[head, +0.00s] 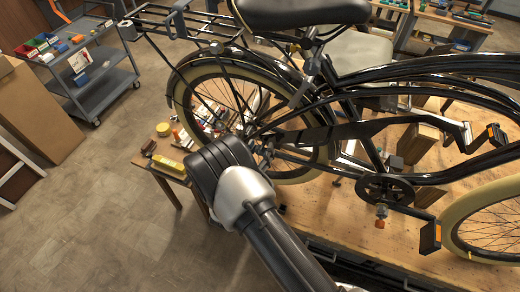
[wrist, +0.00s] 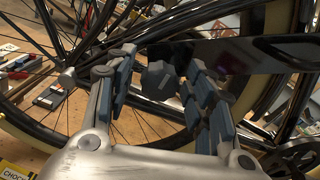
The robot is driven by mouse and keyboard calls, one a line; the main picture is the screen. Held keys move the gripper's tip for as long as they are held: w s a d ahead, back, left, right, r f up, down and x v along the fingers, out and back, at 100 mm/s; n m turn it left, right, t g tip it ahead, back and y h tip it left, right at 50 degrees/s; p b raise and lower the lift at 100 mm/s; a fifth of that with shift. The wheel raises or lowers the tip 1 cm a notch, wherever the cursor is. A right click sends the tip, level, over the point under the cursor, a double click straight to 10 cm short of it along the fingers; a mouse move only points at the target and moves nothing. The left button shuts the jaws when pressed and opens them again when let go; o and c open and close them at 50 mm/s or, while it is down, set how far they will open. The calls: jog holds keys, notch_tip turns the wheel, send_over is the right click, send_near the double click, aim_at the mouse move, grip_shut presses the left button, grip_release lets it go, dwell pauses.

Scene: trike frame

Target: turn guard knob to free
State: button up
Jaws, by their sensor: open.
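A dark lobed knob (wrist: 158,82), which looks like the guard knob, sits by the left end of the black chain guard (wrist: 240,52) in the wrist view. My gripper (wrist: 154,60) is open, with one padded finger on each side of the knob. I cannot tell whether either finger touches it. In the head view the chain guard (head: 345,133) runs along the bicycle's side, and my wrist is in front of the rear wheel's lower part. The knob and my fingertips are not clear there. I cannot read the knob's turn position.
The black bicycle frame (head: 390,80) and rear wheel (head: 235,85) stand over a wooden bench (head: 300,205). Spokes and tubes lie close around my gripper. A crank (head: 385,190) and pedal (head: 430,237) are to the right. A grey cart (head: 95,75) stands at the left, with open floor before it.

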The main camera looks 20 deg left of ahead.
jog(key=shift+w, duration=0.1)
jog(key=shift+c, duration=0.3)
jog(key=c, duration=1)
